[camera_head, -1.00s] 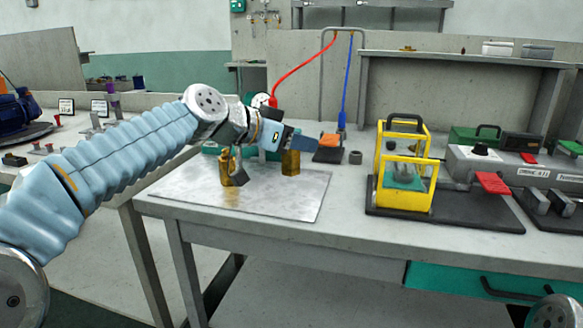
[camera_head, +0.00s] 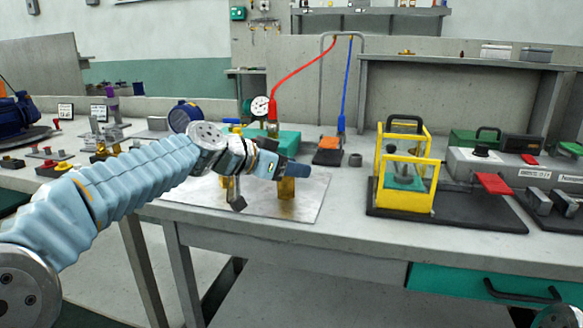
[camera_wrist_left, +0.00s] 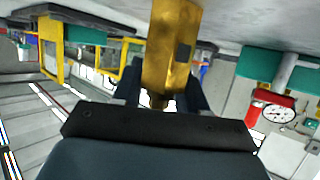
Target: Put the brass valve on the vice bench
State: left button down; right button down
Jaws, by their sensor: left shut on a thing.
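My left gripper (camera_head: 284,170) is shut on the brass valve (camera_head: 286,192), low over a pale metal plate on the near bench. In the left wrist view, the brass body (camera_wrist_left: 172,45), with a small dark square on its side, stands between the dark fingers (camera_wrist_left: 160,92). In the head view, another brass part (camera_head: 227,188) shows below my wrist; I cannot tell whether it belongs to the held valve. The metal plate (camera_head: 306,208) lies on the bench top. I cannot tell whether the valve touches it. My right gripper is out of view. No vice is clearly visible.
A teal block (camera_head: 290,142) and a pressure gauge (camera_head: 260,105) with a red hose (camera_head: 290,77) stand behind my gripper. A yellow-framed fixture (camera_head: 404,165) on a dark base is to the right. The bench's front strip (camera_head: 290,233) is clear.

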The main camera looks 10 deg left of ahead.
pick_arm(q)
jog(key=c, duration=0.6)
grip_release()
jog(key=shift+r+p, duration=0.2)
jog(key=shift+p, duration=0.1)
jog(key=b+v, duration=0.1)
jog(key=v, duration=1.1)
jog(key=shift+d, duration=0.1)
